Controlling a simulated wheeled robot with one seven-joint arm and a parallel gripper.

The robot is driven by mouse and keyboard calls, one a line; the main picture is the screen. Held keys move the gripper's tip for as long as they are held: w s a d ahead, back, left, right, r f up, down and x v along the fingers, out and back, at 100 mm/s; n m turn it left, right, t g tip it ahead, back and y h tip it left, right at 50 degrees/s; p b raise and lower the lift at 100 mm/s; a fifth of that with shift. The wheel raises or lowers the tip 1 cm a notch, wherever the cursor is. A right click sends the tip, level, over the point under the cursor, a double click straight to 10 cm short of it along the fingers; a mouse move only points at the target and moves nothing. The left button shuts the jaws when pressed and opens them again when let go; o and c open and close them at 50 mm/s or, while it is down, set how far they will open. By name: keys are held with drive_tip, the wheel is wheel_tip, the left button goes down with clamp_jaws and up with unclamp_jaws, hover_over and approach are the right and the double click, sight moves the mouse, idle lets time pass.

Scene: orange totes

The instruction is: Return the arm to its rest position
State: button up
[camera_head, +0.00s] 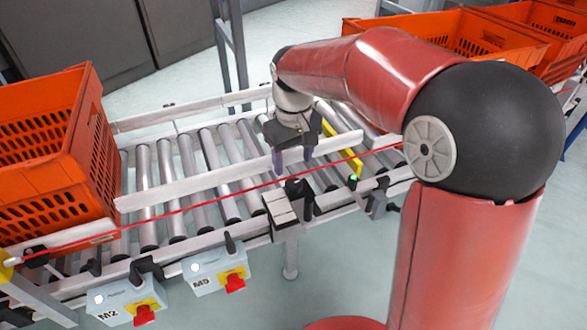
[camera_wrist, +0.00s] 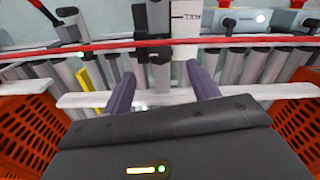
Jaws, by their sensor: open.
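My red arm reaches from the right side of the head view over a roller conveyor (camera_head: 187,157). My gripper (camera_head: 292,160) hangs at its end, pointing down above the rollers near the conveyor's front rail. In the wrist view my gripper (camera_wrist: 162,90) shows two dark purple fingers spread apart, with nothing between them. A white guide bar (camera_head: 235,172) runs close to the fingertips; it also shows behind the fingers in the wrist view (camera_wrist: 80,99). I cannot tell whether the fingers touch it.
An orange tote (camera_head: 45,165) stands on the conveyor at left. More orange totes (camera_head: 460,35) stand at upper right. A red cord (camera_head: 190,205) runs along the conveyor's front. Control boxes with red buttons (camera_head: 233,284) hang at the front edge. A yellow strip (camera_head: 345,150) lies beside the gripper.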

drive_tip(key=shift+r, duration=0.55)
drive_tip(key=shift+s+d+r, duration=0.15)
drive_tip(key=shift+s+d, duration=0.05)
drive_tip(key=shift+d, duration=0.05)
drive_tip(key=s+d+r+m+t, duration=0.1)
drive_tip(key=s+d+m+t, duration=0.1)
drive_tip(key=s+d, duration=0.5)
drive_tip(key=s+d+r+m+t, duration=0.1)
drive_tip(key=s+d+m+t, duration=0.2)
drive_tip(key=s, duration=1)
drive_tip(key=d+m, duration=0.1)
drive_tip(key=d, duration=0.2)
drive_tip(key=shift+d+r+t, duration=0.3)
drive_tip(key=shift+d+r, duration=0.1)
